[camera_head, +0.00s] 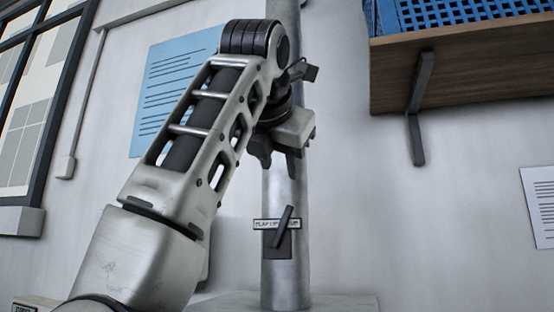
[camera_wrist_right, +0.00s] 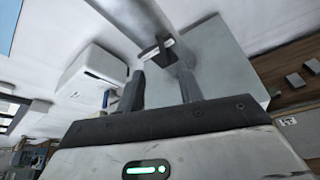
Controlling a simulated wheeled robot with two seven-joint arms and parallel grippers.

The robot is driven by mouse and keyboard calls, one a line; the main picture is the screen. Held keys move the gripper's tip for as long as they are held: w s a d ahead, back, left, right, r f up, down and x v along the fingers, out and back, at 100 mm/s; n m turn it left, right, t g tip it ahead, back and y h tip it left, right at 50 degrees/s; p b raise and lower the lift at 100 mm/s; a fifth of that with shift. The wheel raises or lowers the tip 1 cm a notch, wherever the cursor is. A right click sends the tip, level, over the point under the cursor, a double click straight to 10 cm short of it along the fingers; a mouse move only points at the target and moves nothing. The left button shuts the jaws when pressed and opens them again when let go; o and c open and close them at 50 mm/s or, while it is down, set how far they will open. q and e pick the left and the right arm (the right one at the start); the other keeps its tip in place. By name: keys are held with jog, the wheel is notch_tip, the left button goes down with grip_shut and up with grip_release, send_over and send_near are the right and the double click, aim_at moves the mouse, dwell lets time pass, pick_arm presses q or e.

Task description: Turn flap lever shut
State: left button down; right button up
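The flap lever (camera_head: 284,226) is a short dark bar on a dark plate low on the grey vertical pipe (camera_head: 285,292). It is tilted, its top leaning right, and crosses a white label partly hidden by it. My right gripper (camera_head: 277,167) is in front of the pipe, above the lever in the picture and apart from it. In the right wrist view the lever (camera_wrist_right: 154,51) shows beyond the two separated fingers (camera_wrist_right: 160,85), with nothing between them. My left gripper is not in view.
A wooden shelf (camera_head: 470,75) with a blue crate (camera_head: 450,14) juts out at the upper right on a dark bracket (camera_head: 420,110). A blue sheet (camera_head: 180,75) and a window (camera_head: 40,90) are on the left wall. The space right of the pipe looks clear.

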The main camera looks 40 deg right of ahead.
jog(key=shift+v, duration=0.85)
jog(key=shift+w, duration=0.1)
